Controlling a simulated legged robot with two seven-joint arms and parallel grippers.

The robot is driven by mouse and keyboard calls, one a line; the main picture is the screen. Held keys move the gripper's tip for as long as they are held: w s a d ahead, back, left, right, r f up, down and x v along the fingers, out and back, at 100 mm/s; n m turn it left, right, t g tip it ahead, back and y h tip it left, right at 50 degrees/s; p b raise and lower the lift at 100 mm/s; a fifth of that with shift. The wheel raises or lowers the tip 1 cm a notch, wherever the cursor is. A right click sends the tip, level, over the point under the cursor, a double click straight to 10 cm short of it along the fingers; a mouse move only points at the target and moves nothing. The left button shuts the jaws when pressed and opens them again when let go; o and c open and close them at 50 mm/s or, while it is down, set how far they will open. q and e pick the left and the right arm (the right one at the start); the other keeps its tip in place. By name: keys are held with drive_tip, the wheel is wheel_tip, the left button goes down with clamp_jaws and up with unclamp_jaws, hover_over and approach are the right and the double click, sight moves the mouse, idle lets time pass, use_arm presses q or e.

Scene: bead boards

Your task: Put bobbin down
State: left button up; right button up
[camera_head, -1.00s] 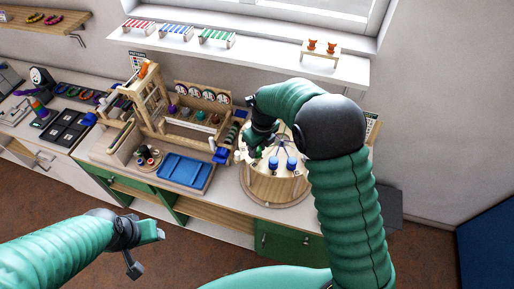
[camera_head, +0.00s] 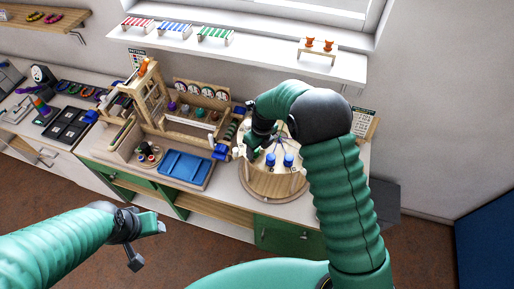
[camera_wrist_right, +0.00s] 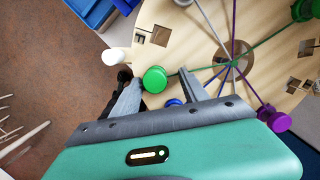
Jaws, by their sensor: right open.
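A round wooden braiding stand (camera_head: 272,187) stands at the right of the bench. Cords run from its centre to several bobbins. In the right wrist view, a green bobbin (camera_wrist_right: 155,79) with a green cord sits between the spread fingertips of my right gripper (camera_wrist_right: 157,88), at the disc's edge. A white bobbin (camera_wrist_right: 116,57), a purple bobbin (camera_wrist_right: 276,119) and another green bobbin (camera_wrist_right: 303,10) lie around the disc. Two blue bobbins (camera_head: 288,160) show in the head view. My right gripper is open. My left gripper (camera_head: 148,245) is open and empty in front of the bench.
A blue tray (camera_head: 185,167) lies left of the stand. A wooden frame and rack (camera_head: 195,117) stand behind it. Dark trays (camera_head: 68,122) are further left. A shelf (camera_head: 255,58) with small coloured racks runs along the window. The floor before the bench is clear.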

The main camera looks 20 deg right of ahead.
sight(258, 158)
drive_tip(key=shift+r, duration=0.3)
wheel_tip(258, 158, up, 11)
drive_tip(key=s+b, duration=0.1)
drive_tip(key=b, duration=0.2)
drive_tip(key=s+d+f+n, duration=0.1)
drive_tip(key=s+f+n, duration=0.1)
drive_tip(key=s+n, duration=0.8)
drive_tip(key=s+d+f+n+t, duration=0.1)
drive_tip(key=s+f+n, duration=0.2)
drive_tip(key=s+n, duration=0.8)
drive_tip(key=n, duration=0.9)
drive_tip(key=shift+d+n+h, duration=0.3)
drive_tip(key=shift+n+h, duration=0.1)
drive_tip(key=shift+d+f, duration=0.1)
drive_tip(key=shift+s, duration=0.15)
